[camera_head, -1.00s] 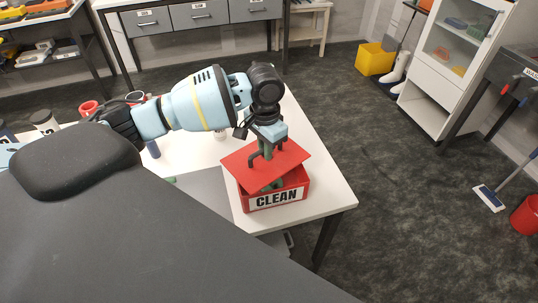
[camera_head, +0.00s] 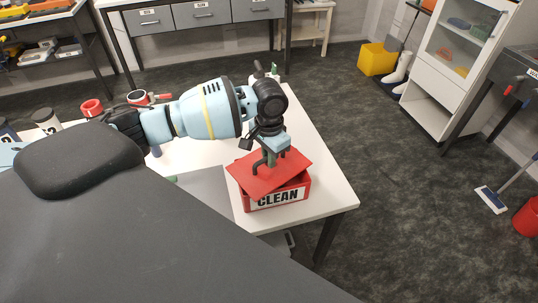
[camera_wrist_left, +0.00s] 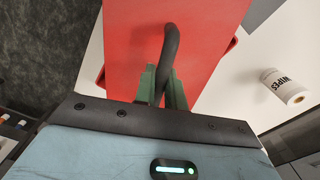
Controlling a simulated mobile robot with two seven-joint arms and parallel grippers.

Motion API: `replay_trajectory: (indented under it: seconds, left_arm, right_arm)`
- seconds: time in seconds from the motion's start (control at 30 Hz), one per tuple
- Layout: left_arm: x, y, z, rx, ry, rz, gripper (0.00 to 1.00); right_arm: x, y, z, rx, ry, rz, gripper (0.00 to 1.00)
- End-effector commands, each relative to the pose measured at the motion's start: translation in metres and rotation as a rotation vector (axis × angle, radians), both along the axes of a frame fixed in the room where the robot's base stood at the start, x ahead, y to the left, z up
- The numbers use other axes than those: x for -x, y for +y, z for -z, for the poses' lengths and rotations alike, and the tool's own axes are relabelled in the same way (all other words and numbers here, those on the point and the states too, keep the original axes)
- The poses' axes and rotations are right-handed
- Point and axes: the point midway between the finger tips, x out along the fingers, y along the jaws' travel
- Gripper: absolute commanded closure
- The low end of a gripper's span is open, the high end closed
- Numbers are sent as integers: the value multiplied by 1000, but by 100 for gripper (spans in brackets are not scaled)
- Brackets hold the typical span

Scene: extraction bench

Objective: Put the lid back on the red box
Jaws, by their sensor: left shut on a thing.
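The red box (camera_head: 277,200), marked "CLEAN", stands on the white table near its right front corner. The flat red lid (camera_head: 292,173) is over the box, tilted and turned out of line with its rim. It hides most of the box's opening, and I cannot tell how far it touches the rim. My left gripper (camera_head: 270,156) is shut on the lid's dark handle. In the left wrist view the green fingers close around the curved black handle (camera_wrist_left: 170,55), with the red lid behind. My right gripper is not in view.
A white wipes roll (camera_wrist_left: 287,87) stands on the table in the left wrist view. The white table (camera_head: 325,190) has some bare room right of the box.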

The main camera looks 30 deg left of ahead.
Motion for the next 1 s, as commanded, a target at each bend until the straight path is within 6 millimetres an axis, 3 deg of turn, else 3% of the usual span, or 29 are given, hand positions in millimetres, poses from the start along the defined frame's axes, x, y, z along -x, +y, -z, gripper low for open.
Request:
replay_trajectory:
  seconds: [0.33, 0.37, 0.5, 0.83, 1.0]
  left_arm:
    - [0, 0, 6, 0, -1, 0, 100]
    - [0, 0, 6, 0, 0, 0, 86]
    - [0, 0, 6, 0, -1, 0, 67]
    - [0, 0, 4, 0, -1, 0, 66]
    - [-1, 0, -13, 0, -4, 1, 66]
  right_arm:
    - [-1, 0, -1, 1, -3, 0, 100]
    - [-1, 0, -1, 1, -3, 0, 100]
    - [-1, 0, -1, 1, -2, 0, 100]
    - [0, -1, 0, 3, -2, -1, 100]
    - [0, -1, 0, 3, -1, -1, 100]
